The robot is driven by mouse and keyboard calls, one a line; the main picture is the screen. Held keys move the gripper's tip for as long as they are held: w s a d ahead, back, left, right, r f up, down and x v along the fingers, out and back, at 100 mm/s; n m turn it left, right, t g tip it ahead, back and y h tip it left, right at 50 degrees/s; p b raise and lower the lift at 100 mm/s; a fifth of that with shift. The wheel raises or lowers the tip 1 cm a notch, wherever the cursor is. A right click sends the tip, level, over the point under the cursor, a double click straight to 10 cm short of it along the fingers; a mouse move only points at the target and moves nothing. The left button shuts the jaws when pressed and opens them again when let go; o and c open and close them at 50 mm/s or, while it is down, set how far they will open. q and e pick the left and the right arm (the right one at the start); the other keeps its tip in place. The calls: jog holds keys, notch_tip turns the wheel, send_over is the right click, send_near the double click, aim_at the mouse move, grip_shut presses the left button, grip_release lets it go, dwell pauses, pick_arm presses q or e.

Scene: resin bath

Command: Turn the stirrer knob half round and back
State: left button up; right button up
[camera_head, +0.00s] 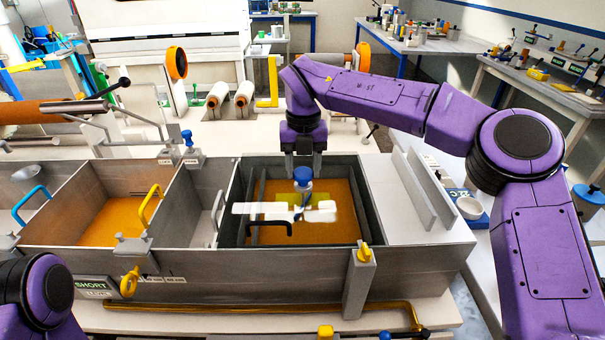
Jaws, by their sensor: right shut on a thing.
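The stirrer knob (303,174) is a blue knob on top of a pale upright piece, standing over the right compartment of the bath. White flat paddles (268,209) spread out below it. My right gripper (303,166) comes down from above and is shut on the knob, its fingers hiding part of the top. The exact turn of the knob cannot be told. Of my left arm only a purple joint shows at the lower left, and its gripper is out of view.
The grey bath (200,262) has several compartments with orange-brown contents. A black handle (270,228) lies inside the right compartment. A yellow-topped post (361,280) stands at its front right corner. A yellow handle (151,203) and a blue handle (31,205) are at the left.

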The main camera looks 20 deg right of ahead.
aim_at(303, 172)
jog(key=m+b, duration=0.2)
jog(key=m, duration=0.1)
jog(key=f+m+b, duration=0.1)
jog(key=m+b, duration=0.5)
jog(key=m, duration=0.1)
jog(key=shift+r, duration=0.1)
jog(key=shift+r+m+b, duration=0.15)
jog(key=shift+m+b, duration=0.55)
jog(key=shift+m, duration=0.5)
jog(key=o, duration=1)
jog(key=shift+r, duration=0.1)
notch_tip(303, 172, up, 11)
jog(key=p, duration=0.4)
jog(key=shift+w+f, duration=0.1)
jog(key=shift+f, duration=0.1)
